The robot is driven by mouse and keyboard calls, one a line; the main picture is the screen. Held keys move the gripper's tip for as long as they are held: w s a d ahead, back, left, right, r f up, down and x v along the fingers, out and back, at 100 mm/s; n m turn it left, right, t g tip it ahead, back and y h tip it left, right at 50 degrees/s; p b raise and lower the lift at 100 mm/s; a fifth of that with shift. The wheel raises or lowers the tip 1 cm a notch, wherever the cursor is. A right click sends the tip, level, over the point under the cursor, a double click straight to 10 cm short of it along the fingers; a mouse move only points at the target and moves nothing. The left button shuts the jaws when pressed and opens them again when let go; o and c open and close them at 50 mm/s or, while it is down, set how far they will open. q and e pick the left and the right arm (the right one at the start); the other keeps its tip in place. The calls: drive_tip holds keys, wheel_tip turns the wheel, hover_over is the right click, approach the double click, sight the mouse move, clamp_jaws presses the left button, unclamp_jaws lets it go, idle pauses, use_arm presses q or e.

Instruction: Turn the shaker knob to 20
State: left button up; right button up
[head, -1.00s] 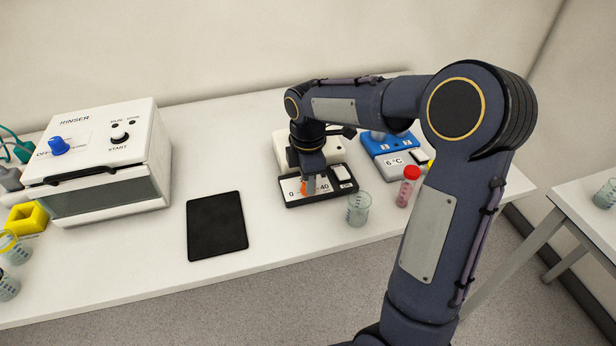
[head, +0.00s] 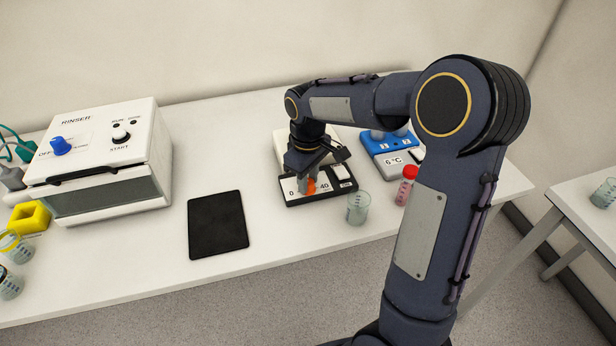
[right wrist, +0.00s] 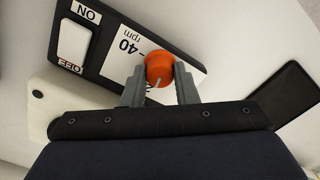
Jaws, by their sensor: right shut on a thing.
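The shaker (head: 290,150) is a cream box with a black-framed front panel (head: 320,196) marked 0 and 40, in the middle of the table in the head view. Its orange knob (head: 311,187) sits between those marks, partly hidden by my gripper. In the right wrist view the orange knob (right wrist: 159,68) shows a pale pointer line, and "40 rpm" and an ON/OFF rocker switch (right wrist: 74,42) lie to its left. My right gripper (head: 308,184) reaches down from above, its two grey fingers (right wrist: 160,82) shut on the knob's sides. My left gripper is out of view.
A clear beaker (head: 358,208) stands just in front of the shaker panel. A red-capped tube (head: 405,186) and a blue device reading 6 °C (head: 390,145) are to the right. A black mat (head: 217,225) and the white rinser (head: 105,165) are to the left.

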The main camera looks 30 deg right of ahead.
drive_tip(key=shift+m, duration=1.1)
drive_tip(key=o, duration=1)
drive_tip(key=shift+r, duration=0.1)
wheel_tip(320, 180, up, 8)
drive_tip(key=shift+f, duration=0.2)
